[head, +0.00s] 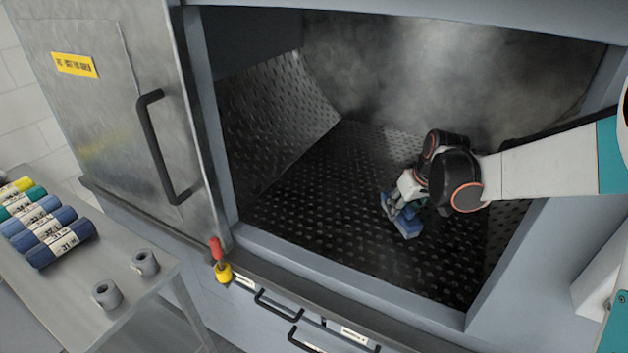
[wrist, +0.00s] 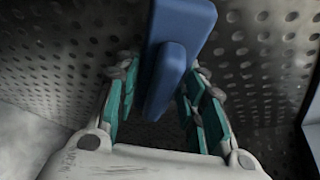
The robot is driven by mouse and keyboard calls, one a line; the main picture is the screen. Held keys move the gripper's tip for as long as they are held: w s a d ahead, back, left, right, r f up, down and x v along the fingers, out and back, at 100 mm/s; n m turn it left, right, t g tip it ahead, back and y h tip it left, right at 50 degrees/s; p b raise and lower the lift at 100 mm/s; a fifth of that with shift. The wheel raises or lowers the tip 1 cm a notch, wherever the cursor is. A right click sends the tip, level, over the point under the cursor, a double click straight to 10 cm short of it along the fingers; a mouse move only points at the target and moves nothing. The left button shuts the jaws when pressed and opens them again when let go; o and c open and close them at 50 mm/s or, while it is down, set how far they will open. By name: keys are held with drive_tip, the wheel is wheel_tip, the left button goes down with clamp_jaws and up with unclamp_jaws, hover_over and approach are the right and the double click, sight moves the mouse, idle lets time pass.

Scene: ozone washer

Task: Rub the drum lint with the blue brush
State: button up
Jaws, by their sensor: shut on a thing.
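My gripper (head: 398,204) reaches through the washer opening and is inside the drum. It is shut on the blue brush (head: 408,227), which shows below the fingers in the head view. In the wrist view the blue brush (wrist: 182,45) sits between the teal finger pads of my gripper (wrist: 158,100). The perforated drum floor (head: 345,215) lies beneath the brush; I cannot tell whether the brush touches it. A grey, hazy patch (head: 420,75) covers the drum's back wall. I cannot make out separate lint.
The washer's metal door (head: 110,100) with a black handle stands left of the opening. The frame's lower sill (head: 340,285) edges the opening. A side table (head: 75,290) at the left holds several coloured rolls (head: 45,225) and two grey cups. The drum's left floor is clear.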

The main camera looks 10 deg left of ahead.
drive_tip(key=shift+w+d+r+p, duration=0.15)
drive_tip(key=shift+r+p, duration=0.3)
drive_tip(key=shift+r, duration=0.45)
drive_tip(key=shift+r+p, duration=0.9)
drive_tip(key=shift+r, duration=0.6)
